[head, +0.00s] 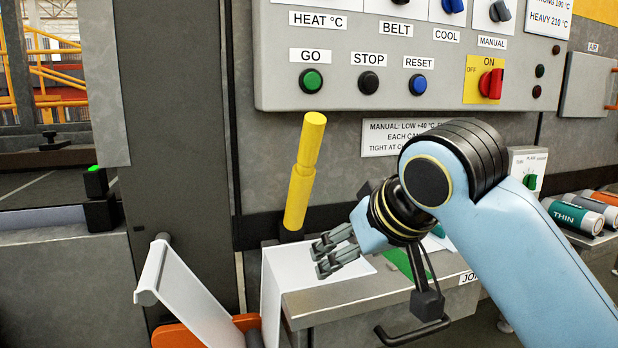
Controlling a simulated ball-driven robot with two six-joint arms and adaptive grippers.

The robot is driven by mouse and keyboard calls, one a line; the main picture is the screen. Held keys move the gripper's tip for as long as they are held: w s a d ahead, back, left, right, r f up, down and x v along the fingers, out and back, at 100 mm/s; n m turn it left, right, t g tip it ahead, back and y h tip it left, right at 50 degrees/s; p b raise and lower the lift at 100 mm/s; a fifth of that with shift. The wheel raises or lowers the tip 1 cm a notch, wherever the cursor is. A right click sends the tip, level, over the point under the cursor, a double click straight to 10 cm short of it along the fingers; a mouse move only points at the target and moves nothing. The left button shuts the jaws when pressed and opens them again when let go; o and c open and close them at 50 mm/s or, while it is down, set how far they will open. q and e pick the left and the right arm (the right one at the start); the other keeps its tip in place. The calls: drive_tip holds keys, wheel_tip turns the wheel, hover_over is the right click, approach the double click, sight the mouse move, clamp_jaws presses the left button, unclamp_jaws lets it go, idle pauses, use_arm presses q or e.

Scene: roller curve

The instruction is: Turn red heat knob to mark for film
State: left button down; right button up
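The grey control panel (420,55) fills the upper part of the head view. Its "HEAT °C" label (318,19) is at the upper left, but the red heat knob above it is cut off by the top of the picture. A chart (549,18) at the upper right reads in part "190 °C" and "HEAVY 210 °C"; its upper lines are cut off. My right gripper (321,259) is below the panel, over the white sheet at the bench, pointing left. Its fingers are apart with nothing between them. My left gripper is out of view.
A yellow upright handle (304,172) stands just left of my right gripper. A red switch (491,83) and GO (311,80), STOP and RESET buttons are on the panel. A white sheet (290,270) lies over the bench corner. Cans (570,215) lie at the right.

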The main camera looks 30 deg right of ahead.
drive_tip(key=w+d+r+m+t+h, duration=0.1)
drive_tip(key=w+r+m+t, duration=0.2)
drive_tip(key=r, duration=0.7)
drive_tip(key=w+d+r+t, duration=0.15)
drive_tip(key=w+r, duration=0.35)
drive_tip(key=r, duration=0.6)
wheel_tip(320, 180, up, 20)
drive_tip(key=s+d+m+t+h, duration=0.2)
drive_tip(key=m+t, duration=0.2)
drive_tip(key=t, duration=0.1)
drive_tip(key=shift+g, duration=0.25)
drive_tip(key=x, duration=1)
drive_tip(key=shift+w+a+r+b, duration=0.1)
drive_tip(key=shift+w+b, duration=0.3)
drive_tip(key=c, duration=1.2)
